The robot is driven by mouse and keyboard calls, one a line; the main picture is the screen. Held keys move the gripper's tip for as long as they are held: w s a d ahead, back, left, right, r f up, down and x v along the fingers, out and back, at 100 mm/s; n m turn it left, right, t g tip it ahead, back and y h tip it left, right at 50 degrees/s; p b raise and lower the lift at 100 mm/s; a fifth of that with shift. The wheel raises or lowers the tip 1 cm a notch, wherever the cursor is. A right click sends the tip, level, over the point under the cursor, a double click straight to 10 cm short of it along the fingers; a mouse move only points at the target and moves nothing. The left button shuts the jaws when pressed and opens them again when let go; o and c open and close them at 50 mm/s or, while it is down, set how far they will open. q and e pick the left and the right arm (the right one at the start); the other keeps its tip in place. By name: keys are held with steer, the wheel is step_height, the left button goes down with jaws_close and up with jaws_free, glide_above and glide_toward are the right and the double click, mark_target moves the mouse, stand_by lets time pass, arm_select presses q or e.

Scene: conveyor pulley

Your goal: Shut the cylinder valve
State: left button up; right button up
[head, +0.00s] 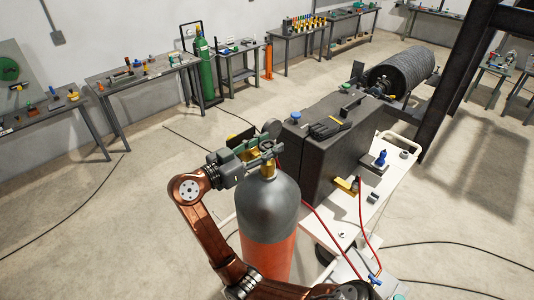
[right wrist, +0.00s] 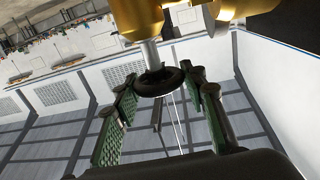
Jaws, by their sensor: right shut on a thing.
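The gas cylinder (head: 268,207) stands upright in the front middle of the head view, with a dark grey top and an orange body. Its brass valve (head: 267,171) is on top and shows large in the right wrist view (right wrist: 135,15). The round black handwheel (right wrist: 158,80) sits on a silver stem, between the green-padded fingers of my right gripper (right wrist: 160,88). In the head view the right gripper (head: 266,148) reaches over the valve from the left and is shut on the handwheel, partly hiding it. My left gripper is not in view.
A dark grey case (head: 327,140) on a white cart (head: 402,175) stands close to the right of the cylinder. Red hoses (head: 325,222) run beside it. A green cylinder (head: 205,68) and workbenches line the back wall. Floor at left is clear except for cables.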

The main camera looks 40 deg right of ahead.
steer(key=shift+m+g+y+b, duration=0.3)
steer(key=shift+m+g+b, duration=1.2)
steer(key=shift+g, duration=0.9)
steer(key=o, duration=1.2)
steer(key=shift+c, duration=0.2)
steer(key=v, duration=1.2)
steer(key=shift+a+f, duration=0.1)
